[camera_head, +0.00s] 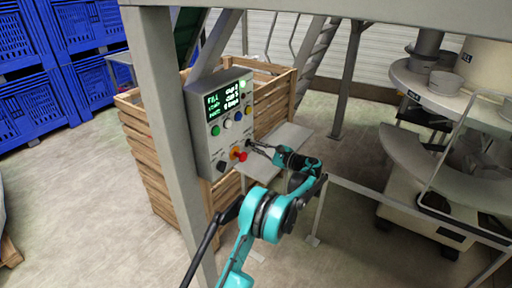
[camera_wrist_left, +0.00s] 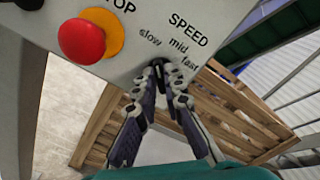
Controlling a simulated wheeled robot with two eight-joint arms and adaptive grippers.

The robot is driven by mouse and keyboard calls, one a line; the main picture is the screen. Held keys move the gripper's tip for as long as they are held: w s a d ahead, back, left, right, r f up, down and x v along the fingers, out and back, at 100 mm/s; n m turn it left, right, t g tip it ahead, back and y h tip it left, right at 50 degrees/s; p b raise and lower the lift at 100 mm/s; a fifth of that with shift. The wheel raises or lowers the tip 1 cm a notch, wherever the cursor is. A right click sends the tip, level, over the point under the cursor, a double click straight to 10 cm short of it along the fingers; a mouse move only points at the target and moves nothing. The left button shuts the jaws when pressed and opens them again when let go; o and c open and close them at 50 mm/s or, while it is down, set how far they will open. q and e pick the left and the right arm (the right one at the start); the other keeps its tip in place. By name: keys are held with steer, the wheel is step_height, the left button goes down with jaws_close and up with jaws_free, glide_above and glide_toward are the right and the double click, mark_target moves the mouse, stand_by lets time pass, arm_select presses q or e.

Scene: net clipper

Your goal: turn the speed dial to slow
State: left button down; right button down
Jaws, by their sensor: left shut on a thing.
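The grey control box (camera_head: 210,150) is fixed to a grey post, with a lit screen and several coloured buttons on its face. The small dark speed dial (camera_wrist_left: 158,66) sits below the "SPEED" label, with "slow", "mid" and "fast" printed around it. My left gripper (camera_wrist_left: 160,78) is shut on the dial, one finger on each side; the fingertips hide most of it, and I cannot tell where its pointer stands. In the head view my left gripper (camera_head: 254,146) reaches the lower right of the box face.
A red stop button on a yellow base (camera_head: 238,154) is close beside the dial; it is large in the wrist view (camera_wrist_left: 82,40). A wooden crate (camera_head: 150,165) stands behind the box. A thin grey rail (camera_head: 400,205) runs to the right, before a round machine (camera_head: 440,150).

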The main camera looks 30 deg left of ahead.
arm_select(q)
steer(key=c, duration=1.6)
jaws_free()
steer(key=d, duration=0.8)
steer(key=s+d, duration=0.1)
steer(key=d, duration=0.3)
